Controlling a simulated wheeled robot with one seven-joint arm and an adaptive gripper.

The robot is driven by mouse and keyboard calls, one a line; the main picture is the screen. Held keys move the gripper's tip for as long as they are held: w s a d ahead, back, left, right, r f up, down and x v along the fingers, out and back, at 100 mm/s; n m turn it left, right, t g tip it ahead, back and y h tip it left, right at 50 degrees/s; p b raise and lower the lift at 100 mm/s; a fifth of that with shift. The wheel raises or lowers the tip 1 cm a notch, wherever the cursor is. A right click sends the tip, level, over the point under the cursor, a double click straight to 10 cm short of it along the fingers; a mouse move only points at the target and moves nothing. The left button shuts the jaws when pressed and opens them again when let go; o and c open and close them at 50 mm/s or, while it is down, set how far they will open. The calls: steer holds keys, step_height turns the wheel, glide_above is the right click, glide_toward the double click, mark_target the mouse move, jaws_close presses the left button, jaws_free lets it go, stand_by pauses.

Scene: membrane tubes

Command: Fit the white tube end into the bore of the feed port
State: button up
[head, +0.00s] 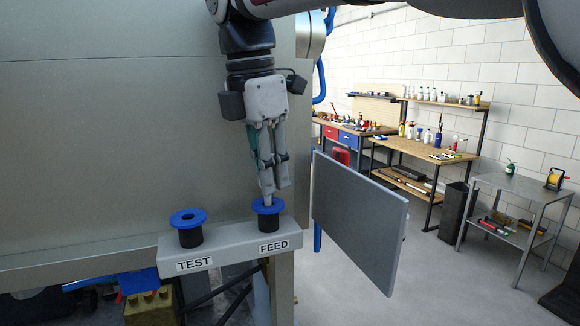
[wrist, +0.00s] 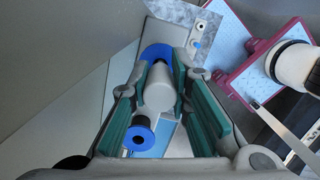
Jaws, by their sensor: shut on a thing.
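My gripper (head: 274,185) points down above the feed port (head: 268,206), a black cylinder with a blue flange, labelled FEED. It is shut on the white tube (head: 267,197), whose lower end meets the blue flange. In the wrist view the tube (wrist: 158,92) lies between green finger pads, with a blue flange (wrist: 157,51) just beyond it. The tube and fingers cover the bore, so I cannot tell whether the tube end is inside it or only above it.
The test port (head: 187,222), with a similar blue flange and an open bore, stands left of the feed port on the same grey bracket (head: 228,244). A large metal wall (head: 110,130) rises close behind. A grey panel (head: 358,215) stands to the right.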

steer(key=shift+f, duration=0.65)
steer(key=o, duration=0.9)
steer(key=shift+c, duration=0.2)
steer(key=shift+r, duration=0.1)
step_height(320, 180, up, 12)
steer(key=s+a, duration=0.1)
steer(key=shift+s+a+f, duration=0.15)
steer(key=shift+a+f, duration=0.05)
steer(key=shift+s, duration=0.15)
